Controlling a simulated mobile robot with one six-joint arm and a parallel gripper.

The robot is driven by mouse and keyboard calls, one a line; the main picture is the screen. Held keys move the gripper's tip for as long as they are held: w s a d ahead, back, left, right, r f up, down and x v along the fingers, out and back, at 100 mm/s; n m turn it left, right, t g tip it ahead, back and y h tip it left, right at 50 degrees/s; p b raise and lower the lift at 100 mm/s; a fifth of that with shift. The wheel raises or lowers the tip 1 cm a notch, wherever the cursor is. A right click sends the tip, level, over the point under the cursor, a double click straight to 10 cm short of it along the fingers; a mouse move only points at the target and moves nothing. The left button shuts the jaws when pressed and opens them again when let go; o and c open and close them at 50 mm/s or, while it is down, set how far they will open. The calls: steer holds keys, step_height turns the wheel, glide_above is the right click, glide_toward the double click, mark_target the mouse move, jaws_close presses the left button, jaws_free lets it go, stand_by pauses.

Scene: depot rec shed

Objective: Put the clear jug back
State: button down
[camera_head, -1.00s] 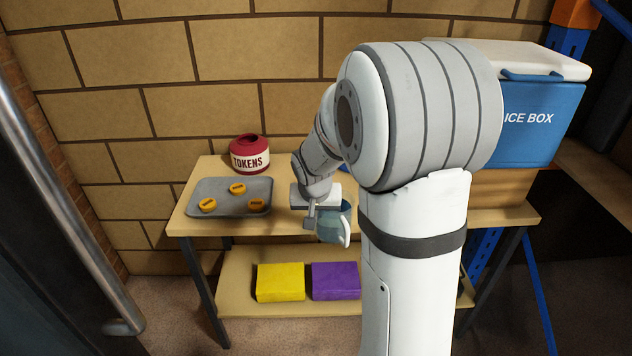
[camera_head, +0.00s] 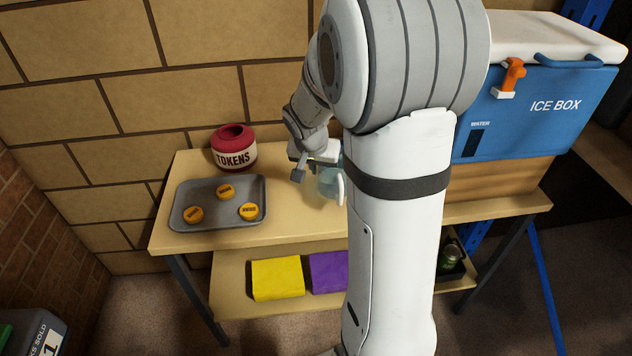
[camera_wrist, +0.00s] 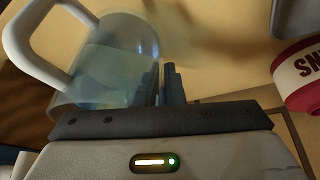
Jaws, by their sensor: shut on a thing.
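The clear jug (camera_head: 328,184), a see-through bluish vessel with a white handle, is at the middle of the wooden table, partly hidden behind my arm. My gripper (camera_head: 305,168) is shut on it. In the wrist view the jug (camera_wrist: 115,65) fills the upper left, its white handle to the left, and bluish liquid seems to show inside. A dark finger of my gripper (camera_wrist: 172,88) is beside the jug's wall. I cannot tell whether the jug's base touches the tabletop.
On the table (camera_head: 290,222) are a grey tray (camera_head: 222,214) with three orange tokens and a red TOKENS pot (camera_head: 233,147). At right stands a blue ICE BOX (camera_head: 525,110) with an orange tap (camera_head: 511,76). The lower shelf holds yellow (camera_head: 277,279) and purple (camera_head: 328,271) packs.

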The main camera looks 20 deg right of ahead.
steer(key=shift+f+b, duration=0.35)
steer(key=shift+f, duration=1.55)
steer(key=shift+f, duration=0.15)
steer(key=c, duration=1.5)
jaws_free()
steer(key=shift+c, duration=0.2)
